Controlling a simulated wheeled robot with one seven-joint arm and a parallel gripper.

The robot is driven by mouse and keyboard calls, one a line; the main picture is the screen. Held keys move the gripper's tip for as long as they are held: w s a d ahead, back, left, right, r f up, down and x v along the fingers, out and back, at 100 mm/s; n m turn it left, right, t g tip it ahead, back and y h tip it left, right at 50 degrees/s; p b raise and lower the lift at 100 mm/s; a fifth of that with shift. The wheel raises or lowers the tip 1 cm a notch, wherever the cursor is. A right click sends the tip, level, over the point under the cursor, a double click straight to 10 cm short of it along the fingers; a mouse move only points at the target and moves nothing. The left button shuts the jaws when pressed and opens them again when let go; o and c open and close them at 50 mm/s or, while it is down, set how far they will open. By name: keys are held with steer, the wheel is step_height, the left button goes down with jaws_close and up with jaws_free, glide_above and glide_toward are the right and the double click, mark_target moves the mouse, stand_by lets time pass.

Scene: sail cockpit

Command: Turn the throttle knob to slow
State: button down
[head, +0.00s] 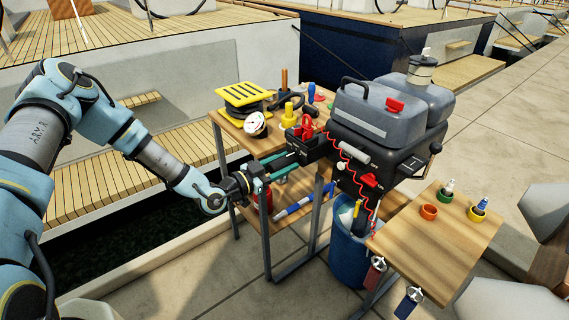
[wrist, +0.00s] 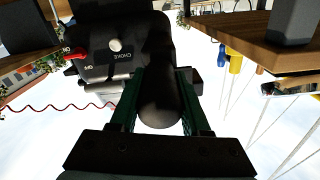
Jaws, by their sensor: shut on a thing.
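The throttle knob (wrist: 160,108) is a black rounded grip at the end of a black arm that comes from the outboard motor (head: 378,148). My gripper (wrist: 158,78) has its two green fingers along either side of the knob and is shut on it. In the head view my gripper (head: 290,164) reaches in from the left, and its fingers partly hide the knob. No slow or fast marking can be read in either view.
A black panel (wrist: 105,66) marked CHOKE, with a pale knob and a red switch (wrist: 75,56), is close by. A red coiled cord (head: 347,160) hangs beside the motor. A wooden table (head: 228,124) holds tools and a gauge. Blue bin (head: 346,250) stands below.

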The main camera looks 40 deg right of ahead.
steer(key=shift+f+n+b, duration=0.1)
steer(key=shift+n+b, duration=0.2)
steer(key=shift+b, duration=0.1)
steer(key=n+b, duration=0.2)
steer(key=shift+f+n+b, duration=0.1)
steer(key=shift+n+b, duration=1.6)
steer(key=shift+n, duration=0.9)
steer(key=shift+r, duration=0.2)
steer(key=shift+c, duration=1.8)
jaws_free()
steer(key=shift+a, duration=0.1)
steer(key=a, duration=0.3)
steer(key=a+b, duration=0.1)
steer(key=a, duration=0.3)
steer(key=a+b, duration=0.1)
steer(key=a, duration=0.2)
steer(key=shift+w+a, duration=0.3)
